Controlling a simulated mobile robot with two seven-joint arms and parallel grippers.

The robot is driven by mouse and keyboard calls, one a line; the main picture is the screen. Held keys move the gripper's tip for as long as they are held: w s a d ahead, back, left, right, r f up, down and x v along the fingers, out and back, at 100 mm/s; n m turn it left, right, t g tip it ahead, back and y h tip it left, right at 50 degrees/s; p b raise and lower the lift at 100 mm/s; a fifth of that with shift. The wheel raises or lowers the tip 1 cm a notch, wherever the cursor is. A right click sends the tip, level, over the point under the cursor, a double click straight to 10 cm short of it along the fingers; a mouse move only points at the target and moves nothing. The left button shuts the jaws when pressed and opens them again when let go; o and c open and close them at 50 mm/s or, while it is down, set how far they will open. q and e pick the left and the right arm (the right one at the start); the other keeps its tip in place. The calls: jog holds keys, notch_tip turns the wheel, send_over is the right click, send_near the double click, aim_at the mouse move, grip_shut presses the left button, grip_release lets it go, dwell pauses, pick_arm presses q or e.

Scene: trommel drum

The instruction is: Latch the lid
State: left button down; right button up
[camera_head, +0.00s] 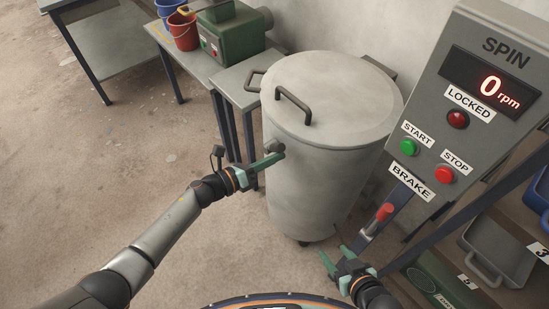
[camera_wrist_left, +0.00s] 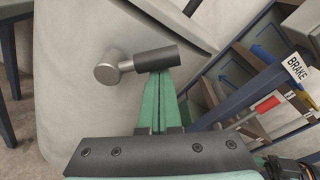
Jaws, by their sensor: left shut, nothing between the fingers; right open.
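The grey drum (camera_head: 310,185) stands upright, and its round lid (camera_head: 340,95) lies flat on top with a dark bar handle (camera_head: 293,105). A small latch lever with a dark grip (camera_head: 276,147) sits on the drum's front left side; the left wrist view shows its dark grip (camera_wrist_left: 152,58) and round metal pivot (camera_wrist_left: 106,73). My left gripper (camera_head: 277,158) is shut and empty, its green fingertips (camera_wrist_left: 160,76) right under the dark grip, seemingly touching it. My right gripper (camera_head: 336,255) is open and empty, low before the drum. Whether the latch is engaged I cannot tell.
The control panel (camera_head: 490,85) at the right reads 0 rpm, with a red LOCKED lamp (camera_head: 457,120). A red-handled brake lever (camera_head: 384,212) stands below it. A bench with a green machine (camera_head: 230,35) and buckets (camera_head: 183,32) is behind left. The left floor is clear.

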aim_at(273, 146)
pick_arm(q)
jog(key=shift+w+a+r+n, duration=0.15)
jog(key=shift+r+n, duration=0.15)
jog(key=shift+n, duration=0.2)
jog(key=n, duration=0.1)
jog(key=w+r+n, duration=0.1)
jog(key=a+n+b, duration=0.1)
jog(key=n, duration=0.1)
jog(key=shift+w+r+h, duration=0.2)
jog(key=shift+r+h, duration=0.1)
jog(key=shift+h, duration=0.1)
jog(key=shift+w+a+r+n, duration=0.15)
jog(key=shift+w+n, duration=0.1)
jog(key=shift+n, duration=0.45)
jog(key=shift+w+a+r+b, duration=0.1)
jog(key=shift+w+b, duration=0.05)
jog(key=shift+b, duration=0.25)
jog(key=shift+w+a+r, duration=0.1)
jog(key=v, duration=1.2)
jog(key=shift+a, duration=0.3)
